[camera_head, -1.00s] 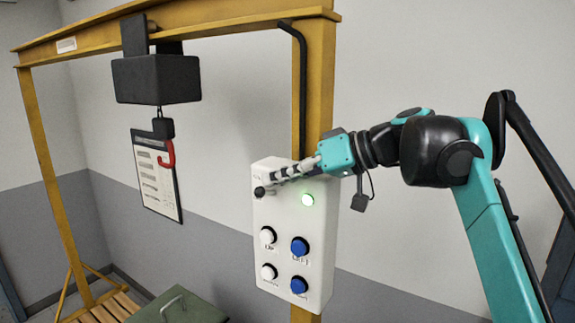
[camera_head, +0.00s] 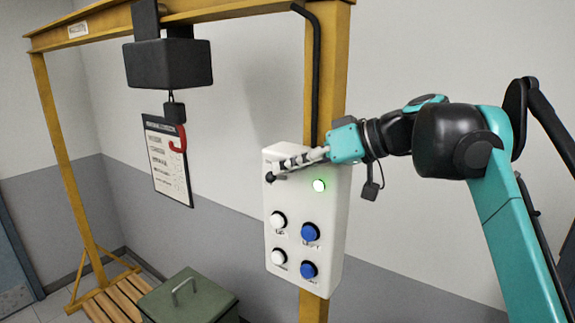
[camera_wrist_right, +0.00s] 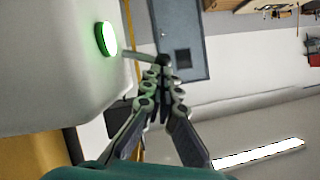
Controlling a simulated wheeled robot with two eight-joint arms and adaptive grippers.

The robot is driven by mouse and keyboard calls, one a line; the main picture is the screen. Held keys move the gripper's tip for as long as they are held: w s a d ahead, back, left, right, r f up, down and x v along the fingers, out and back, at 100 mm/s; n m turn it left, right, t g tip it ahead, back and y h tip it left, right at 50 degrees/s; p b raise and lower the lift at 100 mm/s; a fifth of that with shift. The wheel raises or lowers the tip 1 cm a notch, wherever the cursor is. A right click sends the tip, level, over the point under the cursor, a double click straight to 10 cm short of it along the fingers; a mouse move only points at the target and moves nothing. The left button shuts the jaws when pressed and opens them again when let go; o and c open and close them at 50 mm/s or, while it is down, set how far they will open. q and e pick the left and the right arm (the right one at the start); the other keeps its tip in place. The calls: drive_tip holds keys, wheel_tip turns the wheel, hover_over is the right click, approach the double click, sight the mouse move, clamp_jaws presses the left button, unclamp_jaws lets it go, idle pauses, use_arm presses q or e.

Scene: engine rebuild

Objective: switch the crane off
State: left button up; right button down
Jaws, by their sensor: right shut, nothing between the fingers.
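The white crane control box (camera_head: 333,225) hangs at the yellow post. Its green lamp (camera_head: 319,185) is lit and also shows in the right wrist view (camera_wrist_right: 106,39). A switch lever with a dark ball end (camera_wrist_right: 163,60) sticks out from the box; its on or off position I cannot tell. My right gripper (camera_head: 279,174) is shut and empty, its fingertips at the lever's ball end in the right wrist view (camera_wrist_right: 163,75). Whether they touch it I cannot tell. In the head view the fingers partly cover the lever's stem. My left gripper is out of view.
Two white buttons (camera_head: 277,220) and two blue buttons (camera_head: 310,232) sit below the lamp. A black hoist (camera_head: 168,62) with a red hook (camera_head: 178,140) hangs from the yellow beam (camera_head: 215,15). A green lidded box (camera_head: 205,299) stands below. The space left of the control box is free.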

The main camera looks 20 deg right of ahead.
drive_tip(key=shift+s+a+f+n+h, duration=0.2)
drive_tip(key=shift+a+n+h, duration=0.1)
drive_tip(key=shift+n, duration=0.1)
drive_tip(key=f+n+t+h, duration=0.1)
drive_tip(key=a+f+n+t, duration=0.1)
drive_tip(key=shift+s+n+h, duration=0.35)
drive_tip(key=shift+n+h, duration=0.05)
drive_tip(key=shift+d+r, duration=0.1)
drive_tip(key=shift+r, duration=0.05)
drive_tip(key=shift+r+p, duration=0.6)
drive_tip(key=shift+r, duration=0.15)
drive_tip(key=shift+f, duration=0.1)
